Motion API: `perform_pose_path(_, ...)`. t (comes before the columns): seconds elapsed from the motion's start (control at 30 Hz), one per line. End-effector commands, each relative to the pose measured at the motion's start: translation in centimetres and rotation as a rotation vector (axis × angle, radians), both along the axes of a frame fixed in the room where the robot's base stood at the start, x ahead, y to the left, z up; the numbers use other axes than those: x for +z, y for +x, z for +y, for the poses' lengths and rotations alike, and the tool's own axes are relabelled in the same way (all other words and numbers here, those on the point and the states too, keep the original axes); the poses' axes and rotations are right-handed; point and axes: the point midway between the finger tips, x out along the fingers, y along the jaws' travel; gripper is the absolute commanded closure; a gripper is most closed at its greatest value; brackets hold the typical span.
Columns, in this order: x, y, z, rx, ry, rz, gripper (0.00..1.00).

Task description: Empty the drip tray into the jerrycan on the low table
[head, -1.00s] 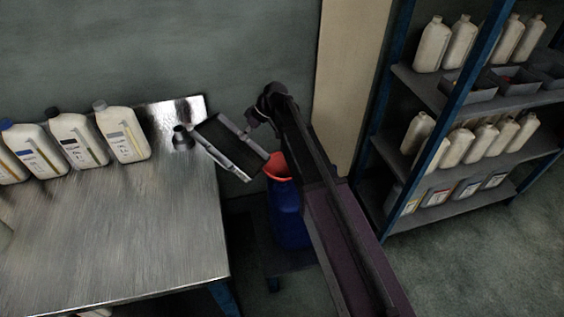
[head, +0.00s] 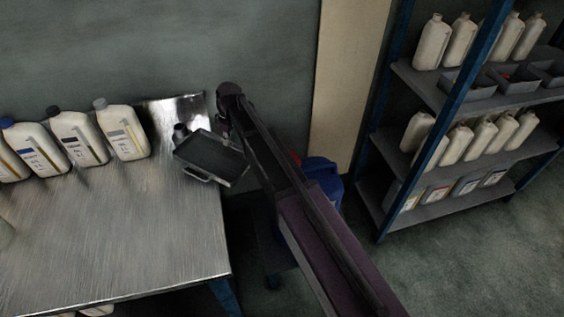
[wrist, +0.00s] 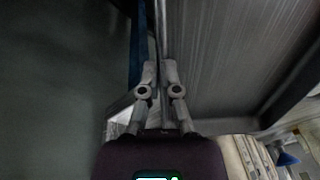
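The drip tray (head: 211,157) is a shallow dark tray with a pale rim and a handle on its near side. It hangs by the table's right back corner and looks close to level. In the wrist view my gripper (wrist: 160,72) is shut on the tray's thin edge, and the tray's grey floor (wrist: 220,55) spreads to the right. In the head view my arm hides most of the gripper. The blue jerrycan (head: 323,176) stands low behind my arm, partly hidden. Only a bit of the red funnel (head: 296,158) on it shows.
The metal workbench (head: 110,225) on the left carries several pale bottles (head: 76,138) and a small dark object (head: 181,131) behind the tray. The low table (head: 272,245) is mostly hidden by my arm. A blue-framed shelf (head: 455,190) with bottles stands right. Floor at lower right is clear.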

Motion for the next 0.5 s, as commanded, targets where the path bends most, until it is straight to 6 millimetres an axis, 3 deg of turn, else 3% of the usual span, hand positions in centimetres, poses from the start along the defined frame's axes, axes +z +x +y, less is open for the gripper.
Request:
perform_pose_path(0.1, 1.3, -0.1, 0.6, 0.003, -0.043, -0.005, 1.00)
perform_pose_path(0.5, 2.6, -0.3, 1.6, 0.002, -0.141, -0.020, 1.00)
